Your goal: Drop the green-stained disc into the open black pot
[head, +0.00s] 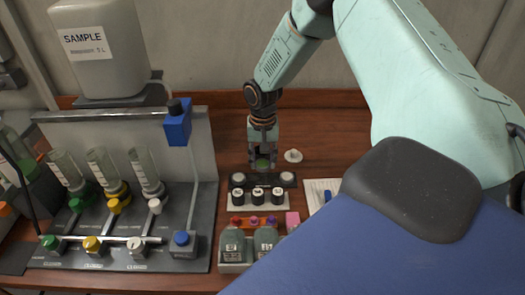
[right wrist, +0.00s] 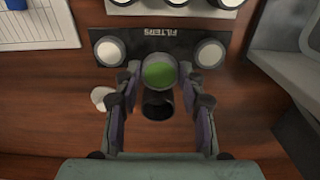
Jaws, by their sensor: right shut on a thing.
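The green-stained disc (right wrist: 158,73) is between the fingertips of my right gripper (right wrist: 159,84), which is shut on it. In the head view the disc (head: 262,163) shows as a small green patch under the right gripper (head: 263,152). A dark round vessel that looks like the open black pot (right wrist: 158,106) shows between the fingers, just below the disc in the right wrist view. The disc overlaps its edge in the picture; I cannot tell the height between them. In the head view the pot is hidden or too small to make out. My left gripper is not in view.
A dark filters tray (right wrist: 180,42) with white discs is beside the gripper. A small white piece (head: 293,155) lies on the wood. Several black pots (head: 257,194) and capped bottles (head: 266,240) stand nearer. A sample rig (head: 120,190) stands left. Bare wood is behind the gripper.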

